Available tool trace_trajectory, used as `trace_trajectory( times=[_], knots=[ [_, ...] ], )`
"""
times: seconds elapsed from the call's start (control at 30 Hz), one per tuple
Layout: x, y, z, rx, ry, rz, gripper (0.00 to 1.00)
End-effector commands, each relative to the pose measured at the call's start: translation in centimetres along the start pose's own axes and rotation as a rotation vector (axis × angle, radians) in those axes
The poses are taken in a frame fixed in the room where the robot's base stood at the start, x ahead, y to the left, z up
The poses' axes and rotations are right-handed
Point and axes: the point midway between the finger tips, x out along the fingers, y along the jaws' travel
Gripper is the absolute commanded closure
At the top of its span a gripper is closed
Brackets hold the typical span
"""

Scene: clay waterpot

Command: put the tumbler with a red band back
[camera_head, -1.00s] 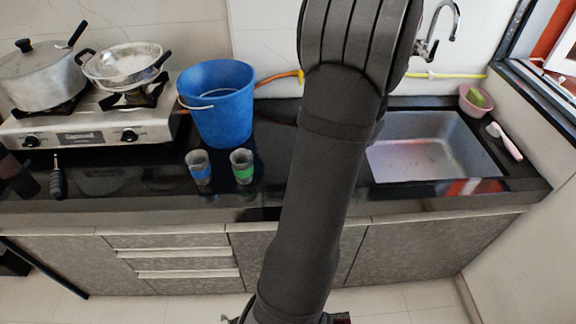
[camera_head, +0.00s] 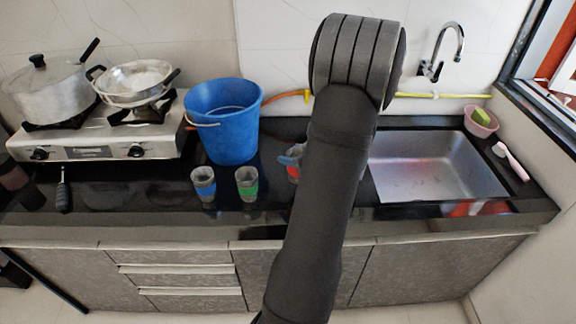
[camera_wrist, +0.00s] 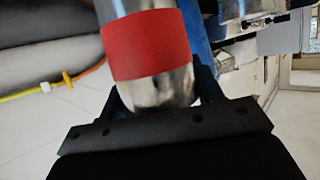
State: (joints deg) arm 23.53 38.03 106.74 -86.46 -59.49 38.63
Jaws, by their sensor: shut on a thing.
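The tumbler with a red band (camera_wrist: 150,45) is steel and fills the upper middle of the wrist view. My gripper (camera_wrist: 157,95) is shut on it, with one dark finger on each side. In the head view my arm hides most of the gripper, and only a small part of the tumbler (camera_head: 293,172) shows at the arm's left edge, above the black counter. Whether it touches the counter is hidden. A tumbler with a blue band (camera_head: 204,188) and a tumbler with a green band (camera_head: 247,187) stand upright side by side on the counter.
A blue bucket (camera_head: 226,135) stands behind the banded tumblers. A gas stove (camera_head: 90,143) with a pot and a pan is at the left. The sink (camera_head: 440,170) is at the right.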

Motion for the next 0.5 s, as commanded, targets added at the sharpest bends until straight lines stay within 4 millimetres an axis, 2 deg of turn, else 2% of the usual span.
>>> trace_trajectory(
  times=[0.03,0.13,0.33,0.5],
  knots=[
    [1.0,-0.2,0.1,0.001,0.000,-0.003,0.67],
    [2.1,-0.4,0.3,0.000,0.000,-0.001,0.67],
    [2.8,-0.4,1.0,0.002,-0.001,0.001,0.67],
    [3.6,-0.4,3.1,0.004,-0.002,0.001,0.67]
  ],
)
